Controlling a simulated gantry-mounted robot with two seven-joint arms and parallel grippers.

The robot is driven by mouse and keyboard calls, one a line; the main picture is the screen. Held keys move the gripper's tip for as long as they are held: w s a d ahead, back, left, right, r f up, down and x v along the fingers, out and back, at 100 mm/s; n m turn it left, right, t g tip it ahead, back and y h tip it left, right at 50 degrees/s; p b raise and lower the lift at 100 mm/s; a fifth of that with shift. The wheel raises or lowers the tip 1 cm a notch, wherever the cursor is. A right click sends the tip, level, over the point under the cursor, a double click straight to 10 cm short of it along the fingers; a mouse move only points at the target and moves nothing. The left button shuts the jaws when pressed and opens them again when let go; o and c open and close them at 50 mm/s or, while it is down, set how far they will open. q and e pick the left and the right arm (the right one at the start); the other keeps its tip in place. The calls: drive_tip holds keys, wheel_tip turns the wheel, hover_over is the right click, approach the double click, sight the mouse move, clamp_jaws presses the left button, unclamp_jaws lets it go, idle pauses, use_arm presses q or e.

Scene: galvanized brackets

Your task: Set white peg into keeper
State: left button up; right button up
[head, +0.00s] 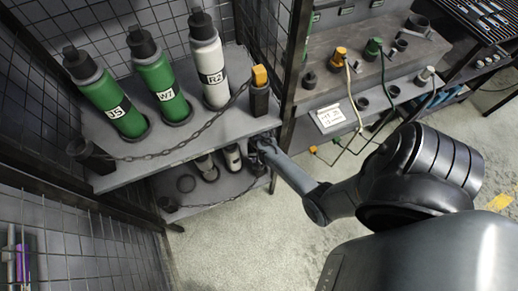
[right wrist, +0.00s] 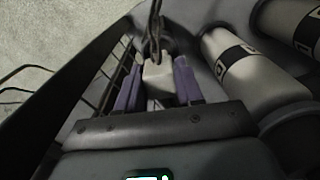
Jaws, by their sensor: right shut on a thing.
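The white peg (right wrist: 158,77) is between the two purple-tinted fingers of my right gripper (right wrist: 158,88) in the right wrist view, with a dark chain (right wrist: 155,30) at its far end. In the head view my right gripper (head: 262,146) reaches under the right front corner of the upper shelf, beside the lower shelf; its fingers and the peg cannot be made out there. The keeper for the white peg is not clearly seen, so I cannot tell how the peg sits relative to it.
On the upper shelf (head: 205,125), a yellow peg (head: 260,75) sits in a black keeper (head: 260,100), chained to a left post (head: 88,155). Green and white bottles stand behind the chain. White bottles (right wrist: 250,65) are close right of my gripper. The floor (head: 240,235) is clear.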

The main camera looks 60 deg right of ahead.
drive_tip(key=shift+f+b, duration=0.95)
drive_tip(key=shift+f, duration=0.7)
drive_tip(key=o, duration=1.2)
drive_tip(key=shift+r, duration=0.1)
wheel_tip(320, 180, up, 9)
drive_tip(key=p, duration=0.4)
drive_tip(key=shift+r+p, duration=0.15)
drive_tip(key=shift+p, duration=0.25)
drive_tip(key=shift+r, duration=0.65)
drive_tip(key=shift+s, duration=0.1)
